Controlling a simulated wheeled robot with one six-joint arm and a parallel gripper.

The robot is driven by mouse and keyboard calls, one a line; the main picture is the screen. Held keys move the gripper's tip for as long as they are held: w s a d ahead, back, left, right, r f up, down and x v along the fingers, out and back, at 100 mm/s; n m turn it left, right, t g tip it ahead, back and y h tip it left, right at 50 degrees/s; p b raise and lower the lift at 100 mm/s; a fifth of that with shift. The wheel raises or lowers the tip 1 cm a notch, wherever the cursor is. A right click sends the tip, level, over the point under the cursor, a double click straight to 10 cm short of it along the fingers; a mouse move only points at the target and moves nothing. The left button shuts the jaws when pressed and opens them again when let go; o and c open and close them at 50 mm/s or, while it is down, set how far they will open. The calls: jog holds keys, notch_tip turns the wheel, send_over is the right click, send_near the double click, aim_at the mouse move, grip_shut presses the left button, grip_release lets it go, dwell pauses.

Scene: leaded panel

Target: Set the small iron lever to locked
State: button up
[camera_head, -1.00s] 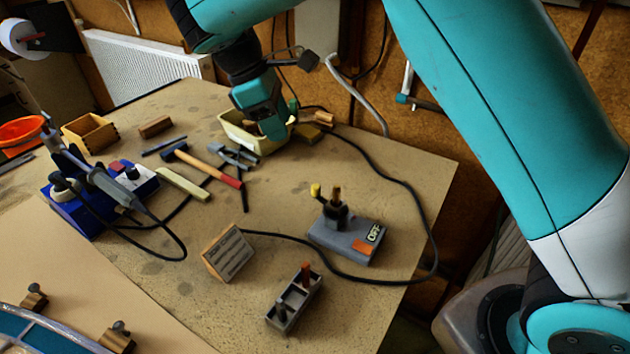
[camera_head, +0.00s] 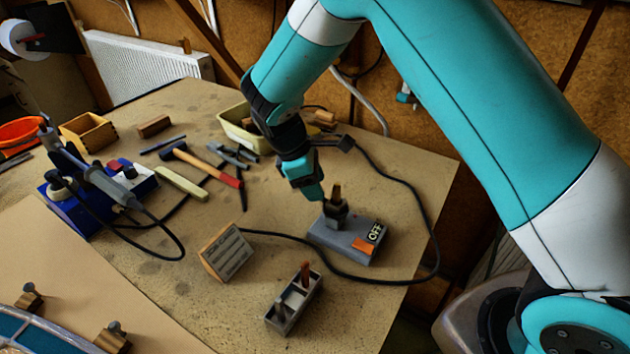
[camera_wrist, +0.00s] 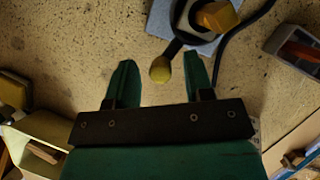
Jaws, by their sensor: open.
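A grey box (camera_head: 335,240) marked OFF, with an orange patch, stands on the bench right of centre. A dark post with a wooden top (camera_head: 336,205) rises from it. In the wrist view a dark lever (camera_wrist: 177,46) runs from the post's hub and ends in a yellow knob (camera_wrist: 160,70). My gripper (camera_head: 316,194) is open beside the post, pointing down. In the wrist view its green fingers (camera_wrist: 160,60) stand either side of the knob, with gaps; contact is not visible. In the head view my gripper hides the knob. I see no locked mark.
A grey block with a reddish peg (camera_head: 283,314) stands in front, and a slanted wooden plaque (camera_head: 228,252) to the left. A black cable (camera_head: 428,215) loops around the box. A hammer (camera_head: 212,168) and a cream bin (camera_head: 229,128) lie farther back.

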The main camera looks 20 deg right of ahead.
jog(key=shift+f, duration=0.1)
grip_shut()
jog(key=shift+w+d+m, duration=0.1)
jog(key=shift+d+m, duration=0.05)
jog(key=shift+m, duration=0.15)
jog(key=d+m, duration=0.1)
jog(key=m, duration=0.1)
jog(key=d+m+g+y, duration=0.1)
jog(key=m, duration=0.1)
jog(key=d+m+g+y, duration=0.1)
jog(key=m, duration=0.2)
jog(key=shift+w+d+p, duration=0.2)
jog(key=shift+d+p, duration=0.1)
jog(key=shift+d, duration=0.05)
jog(key=shift+s+d+m+g+y, duration=0.1)
jog(key=shift+s+d+m+y, duration=0.35)
jog(key=shift+m, duration=0.8)
jog(key=shift+s+d+m+g+y, duration=0.1)
jog(key=shift+s+d+m+y, duration=0.15)
jog(key=shift+d+m+y, duration=0.65)
jog(key=shift+s+d+m+g+y, duration=0.1)
jog(key=shift+s+d+m, duration=0.25)
jog(key=shift+m, duration=1.2)
